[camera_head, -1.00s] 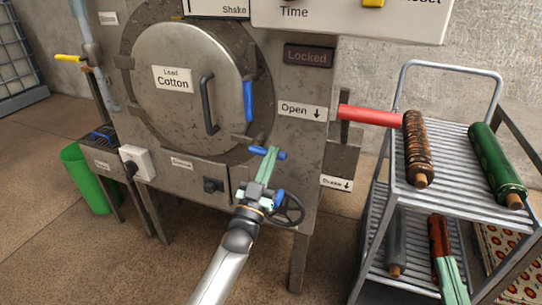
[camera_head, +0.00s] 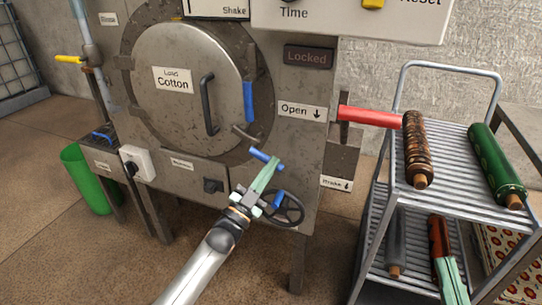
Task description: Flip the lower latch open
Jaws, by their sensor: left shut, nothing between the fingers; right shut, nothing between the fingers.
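The round steel door (camera_head: 190,62) of the machine carries a "Load Cotton" label and a black handle. The upper latch (camera_head: 248,102) has a blue grip hanging upright at the door's right edge. The lower latch (camera_head: 258,154) has a blue grip, now slanting down to the right, below a dark metal arm. My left gripper (camera_head: 272,163) is shut, with its pale green fingertips at the lower latch's grip. It covers part of the grip, and I cannot tell whether they touch. My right gripper (camera_head: 447,265) is shut at the bottom right, in front of the cart.
A black handwheel (camera_head: 290,210) with a blue knob sits just below my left gripper. A red lever (camera_head: 370,116) sticks out right of the machine. A metal cart (camera_head: 455,150) with rolled rugs stands at the right. A green bin (camera_head: 85,178) is at left.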

